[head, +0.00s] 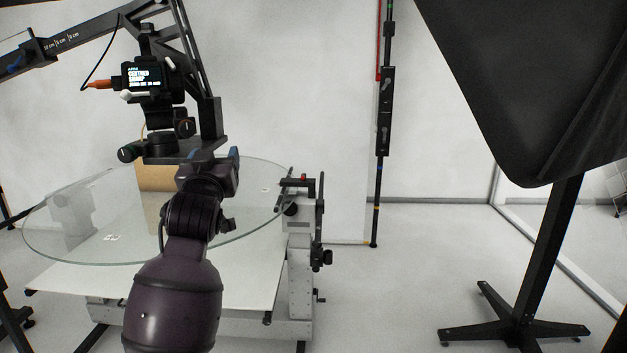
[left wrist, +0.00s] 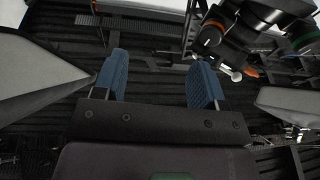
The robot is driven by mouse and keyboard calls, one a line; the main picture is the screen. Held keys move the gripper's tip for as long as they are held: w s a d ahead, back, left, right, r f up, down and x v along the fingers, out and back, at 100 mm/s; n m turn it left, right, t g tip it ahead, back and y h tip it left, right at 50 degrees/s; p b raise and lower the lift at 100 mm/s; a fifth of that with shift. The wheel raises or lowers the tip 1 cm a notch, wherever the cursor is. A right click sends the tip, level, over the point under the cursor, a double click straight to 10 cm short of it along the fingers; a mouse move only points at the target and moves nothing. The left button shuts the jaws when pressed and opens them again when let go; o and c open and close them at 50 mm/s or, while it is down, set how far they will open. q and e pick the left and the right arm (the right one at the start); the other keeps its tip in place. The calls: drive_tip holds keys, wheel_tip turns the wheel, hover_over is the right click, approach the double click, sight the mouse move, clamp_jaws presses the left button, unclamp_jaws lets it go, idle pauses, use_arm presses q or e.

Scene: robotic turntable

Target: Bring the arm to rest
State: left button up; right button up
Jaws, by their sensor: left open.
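My left arm (head: 175,300), dark purple, reaches forward from the bottom of the head view over the round glass turntable (head: 250,215). My left gripper (head: 214,155) is at its far end, in front of the camera rig's lower part. In the left wrist view its two blue fingers (left wrist: 161,82) stand wide apart with nothing between them, so it is open and empty. My right gripper is not in view.
A camera (head: 150,80) with a lit screen hangs on a black boom just beyond my left gripper. A brown box (head: 157,178) is behind the arm. A black pole (head: 381,130) and a dark softbox (head: 540,80) on a stand are to the right. The floor between them is clear.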

use_arm(q)
drive_tip(key=s+a+f+m+g+h, duration=0.1)
drive_tip(key=s+f, duration=0.3)
drive_tip(key=f, duration=0.6)
drive_tip(key=s+a+f+m+g+h, duration=0.15)
drive_tip(key=s+f, duration=0.25)
drive_tip(key=f, duration=0.6)
drive_tip(key=s+a+f+m+g, duration=0.15)
drive_tip(key=s+f, duration=0.25)
drive_tip(key=f, duration=0.5)
drive_tip(key=s+a+f+n+g, duration=0.1)
drive_tip(key=s+a+f+g, duration=0.1)
drive_tip(key=s+f, duration=0.9)
drive_tip(key=s+a+f+g+y, duration=0.1)
drive_tip(key=s+a+f+g, duration=0.1)
drive_tip(key=s+f, duration=0.9)
drive_tip(key=s+g, duration=0.1)
drive_tip(key=s, duration=0.2)
drive_tip(key=shift+s+a+n+g, duration=0.15)
drive_tip(key=shift+a+n+g, duration=0.15)
drive_tip(key=shift+a+n, duration=0.1)
